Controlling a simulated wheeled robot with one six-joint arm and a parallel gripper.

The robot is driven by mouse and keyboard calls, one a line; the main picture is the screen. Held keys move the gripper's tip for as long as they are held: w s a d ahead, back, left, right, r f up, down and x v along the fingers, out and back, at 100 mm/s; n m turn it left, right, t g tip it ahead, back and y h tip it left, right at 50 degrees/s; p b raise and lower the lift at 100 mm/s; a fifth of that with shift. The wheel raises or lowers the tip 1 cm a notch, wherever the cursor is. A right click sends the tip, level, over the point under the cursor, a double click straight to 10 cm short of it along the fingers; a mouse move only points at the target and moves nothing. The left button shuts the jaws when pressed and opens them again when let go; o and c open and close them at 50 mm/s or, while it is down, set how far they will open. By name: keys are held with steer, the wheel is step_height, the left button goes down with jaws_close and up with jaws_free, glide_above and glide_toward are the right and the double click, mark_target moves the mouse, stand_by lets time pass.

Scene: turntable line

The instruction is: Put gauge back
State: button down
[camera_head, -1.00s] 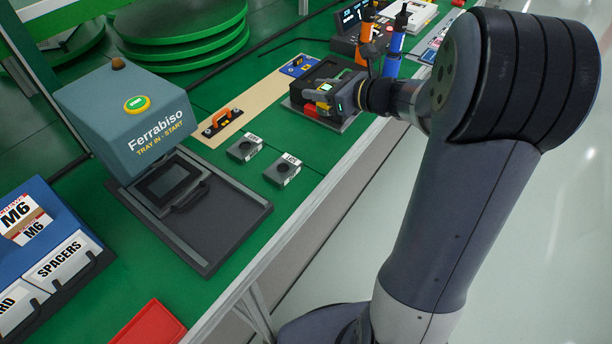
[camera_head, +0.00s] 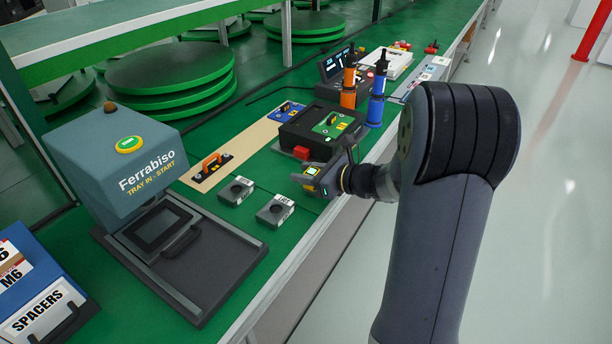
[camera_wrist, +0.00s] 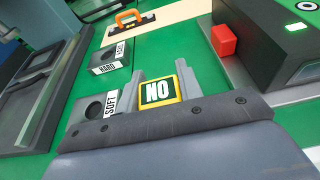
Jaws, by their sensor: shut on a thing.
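My gripper (camera_head: 318,182) is above the front edge of the green bench, to the right of two grey blocks. In the wrist view its two fingers (camera_wrist: 156,86) are shut on a small block with a yellow frame and the word NO on dark green (camera_wrist: 157,92). I cannot tell whether this is the gauge; its underside is hidden. The grey blocks have round holes: one marked HARD (camera_wrist: 115,59), one marked SOFT (camera_wrist: 92,106). They also show in the head view, the left one (camera_head: 236,191) and the right one (camera_head: 275,210).
A black box (camera_head: 318,138) with a red block (camera_head: 301,153) stands behind my gripper. An orange-handled tool (camera_head: 213,164) lies on a tan strip. The Ferrabiso machine (camera_head: 115,160) and its grey tray (camera_head: 215,277) are at left. Orange (camera_head: 348,88) and blue (camera_head: 377,95) drivers stand upright behind.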

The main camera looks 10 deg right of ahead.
steer(key=shift+f, duration=0.2)
steer(key=c, duration=1)
jaws_free()
steer(key=shift+o, duration=0.2)
steer(key=shift+r, duration=0.15)
steer(key=shift+s+d+r, duration=0.1)
steer(key=shift+d+r, duration=0.05)
steer(key=p+v, duration=0.1)
steer(key=v, duration=1)
steer(key=shift+s+d+p, duration=0.15)
steer(key=shift+s+p, duration=0.1)
steer(key=shift+p, duration=0.05)
steer(key=shift+r, duration=0.1)
